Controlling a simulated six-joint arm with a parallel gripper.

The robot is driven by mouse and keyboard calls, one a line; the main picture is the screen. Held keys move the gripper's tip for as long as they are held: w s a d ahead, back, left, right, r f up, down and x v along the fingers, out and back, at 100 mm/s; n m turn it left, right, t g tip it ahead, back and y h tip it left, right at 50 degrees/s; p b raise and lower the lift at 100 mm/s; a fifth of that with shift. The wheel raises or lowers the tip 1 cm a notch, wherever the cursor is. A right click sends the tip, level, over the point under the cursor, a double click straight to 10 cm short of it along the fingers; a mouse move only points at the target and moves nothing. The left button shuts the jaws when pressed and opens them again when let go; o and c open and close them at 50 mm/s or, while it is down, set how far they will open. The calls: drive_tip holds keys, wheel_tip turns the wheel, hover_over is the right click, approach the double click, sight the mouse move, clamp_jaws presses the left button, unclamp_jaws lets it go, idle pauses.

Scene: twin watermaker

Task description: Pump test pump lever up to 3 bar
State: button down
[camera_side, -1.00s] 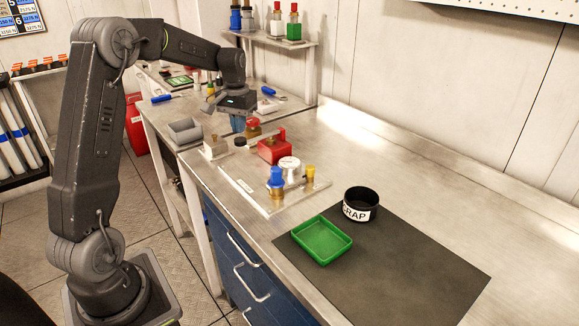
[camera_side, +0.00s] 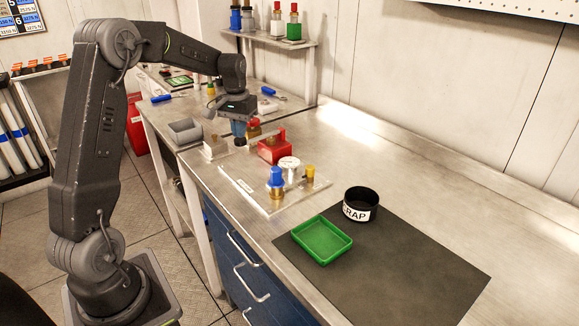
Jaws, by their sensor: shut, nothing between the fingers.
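The test pump has a red body (camera_side: 276,151) on a pale plate on the bench. Its grey lever (camera_side: 265,140) runs left from the pump to a dark knob (camera_side: 240,142). My gripper (camera_side: 239,137) points down at the knob end of the lever, shut with nothing held. Its tips are right at or just above the knob; I cannot tell whether they touch. A white round gauge (camera_side: 289,169) stands in front of the red body, its reading too small to make out.
A blue-capped fitting (camera_side: 276,181) and a yellow-capped one (camera_side: 310,173) stand near the gauge. A green tray (camera_side: 321,241) and black scrap cup (camera_side: 361,202) sit on the dark mat (camera_side: 420,275).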

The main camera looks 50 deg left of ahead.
sight(240, 142)
drive_tip(key=shift+f, duration=2.1)
drive_tip(key=shift+r, duration=2.8)
drive_tip(key=shift+f, duration=0.15)
drive_tip(key=shift+f, duration=2.65)
drive_tip(key=shift+r, duration=2.8)
drive_tip(key=shift+f, duration=0.1)
